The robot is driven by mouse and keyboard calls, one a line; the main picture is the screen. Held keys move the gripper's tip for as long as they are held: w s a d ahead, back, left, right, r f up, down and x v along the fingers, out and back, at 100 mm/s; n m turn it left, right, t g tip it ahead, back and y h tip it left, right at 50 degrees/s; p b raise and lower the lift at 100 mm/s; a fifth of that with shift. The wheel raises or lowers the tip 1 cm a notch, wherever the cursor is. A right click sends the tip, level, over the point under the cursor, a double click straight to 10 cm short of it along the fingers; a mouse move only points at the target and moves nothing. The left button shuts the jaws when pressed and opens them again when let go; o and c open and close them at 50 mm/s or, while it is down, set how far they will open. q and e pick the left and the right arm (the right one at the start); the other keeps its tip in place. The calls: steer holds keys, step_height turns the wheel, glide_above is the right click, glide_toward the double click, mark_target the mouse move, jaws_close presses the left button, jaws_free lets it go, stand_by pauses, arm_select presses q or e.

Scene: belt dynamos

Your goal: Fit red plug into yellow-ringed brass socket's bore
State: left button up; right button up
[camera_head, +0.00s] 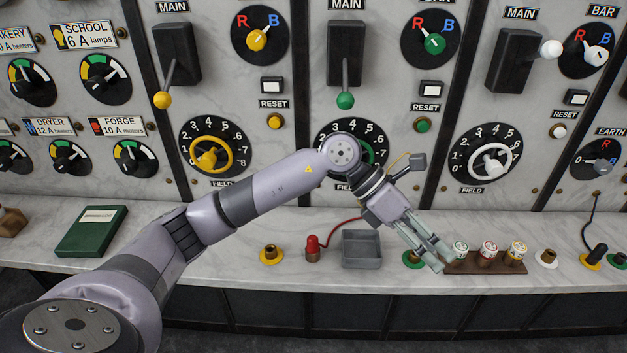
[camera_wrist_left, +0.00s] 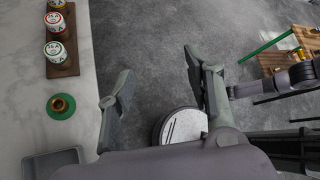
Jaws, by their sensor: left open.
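The red plug (camera_head: 312,243) stands upright on the counter, with a brownish lower part and a red cable running to the right. The yellow-ringed brass socket (camera_head: 271,254) is just left of it, its bore facing up and nothing in it. My left gripper (camera_head: 444,257) is open and empty, well to the right of both, near the green-ringed socket (camera_head: 411,260). In the left wrist view the fingers (camera_wrist_left: 147,76) have only floor between them, and the plug and yellow-ringed socket do not show. Dark arm parts show at that view's right; a right gripper cannot be made out clearly.
A grey tray (camera_head: 361,249) lies between the plug and my left gripper. A brown block (camera_head: 486,267) with several round-topped fuses is right of the gripper. A white-ringed socket (camera_head: 546,259) and black plug (camera_head: 597,254) are farther right. The panel with levers and dials rises behind.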

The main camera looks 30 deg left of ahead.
arm_select(q)
steer(key=w+a+f+y, duration=0.1)
steer(key=a+y, duration=0.2)
steer(key=a, duration=0.4)
steer(key=w+a+y, duration=0.2)
steer(key=a+y, duration=0.1)
steer(key=a, duration=0.4)
step_height(320, 180, up, 2)
steer(key=n+g+y, duration=0.1)
steer(key=n+y, duration=0.1)
steer(key=y, duration=0.3)
glide_above(313, 237)
step_height(313, 237, down, 16)
steer(key=p, duration=0.3)
steer(key=shift+r, duration=0.25)
steer(key=shift+f, duration=0.6)
steer(key=shift+c, duration=0.5)
jaws_close()
steer(key=shift+r, duration=0.1)
steer(key=shift+r, duration=0.1)
